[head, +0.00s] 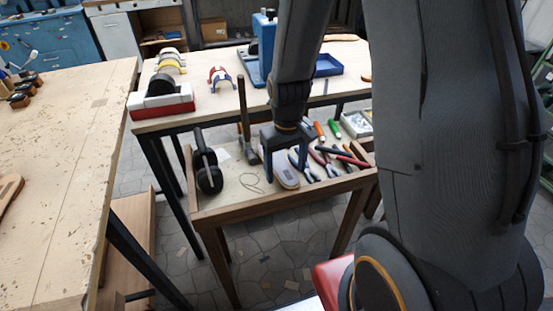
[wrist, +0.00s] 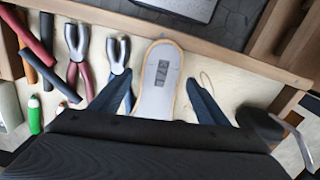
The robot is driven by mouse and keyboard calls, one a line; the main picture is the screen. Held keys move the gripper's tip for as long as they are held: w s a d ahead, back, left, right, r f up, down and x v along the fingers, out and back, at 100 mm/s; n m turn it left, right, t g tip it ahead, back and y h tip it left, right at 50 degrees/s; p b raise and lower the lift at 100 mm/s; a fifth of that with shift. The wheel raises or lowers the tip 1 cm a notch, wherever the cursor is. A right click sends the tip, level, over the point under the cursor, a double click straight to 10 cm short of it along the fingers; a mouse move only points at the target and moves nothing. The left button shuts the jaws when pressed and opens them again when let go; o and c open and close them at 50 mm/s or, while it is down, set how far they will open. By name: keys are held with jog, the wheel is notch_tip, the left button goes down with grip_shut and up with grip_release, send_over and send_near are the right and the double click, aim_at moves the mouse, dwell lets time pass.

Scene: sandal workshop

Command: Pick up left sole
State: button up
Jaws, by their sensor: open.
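A pale, rounded sole (head: 288,181) with a tan edge lies in the wooden tray table. In the wrist view the sole (wrist: 155,108) points its rounded end away from me and bears a dark printed mark. My gripper (head: 286,174) is open and points down over it. In the wrist view one finger of my gripper (wrist: 160,82) is on each side of the sole, with gaps between. The sole's near end is hidden behind the gripper body. Whether it is a left or right sole cannot be told.
Pliers (wrist: 117,60) and colored-handled tools lie close beside the sole. Black headphones-like gear (head: 206,168) and an upright hammer-like tool (head: 246,120) stand at the tray's left. The tray's wooden rim (head: 290,202) runs along the front. A workbench (head: 70,150) stands at left.

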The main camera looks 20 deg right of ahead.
jog(key=shift+f, duration=0.2)
jog(key=shift+c, duration=0.4)
jog(key=c, duration=1.2)
jog(key=shift+r, duration=0.15)
notch_tip(320, 180, up, 10)
jog(key=shift+f+b, duration=0.1)
jog(key=shift+b, duration=0.65)
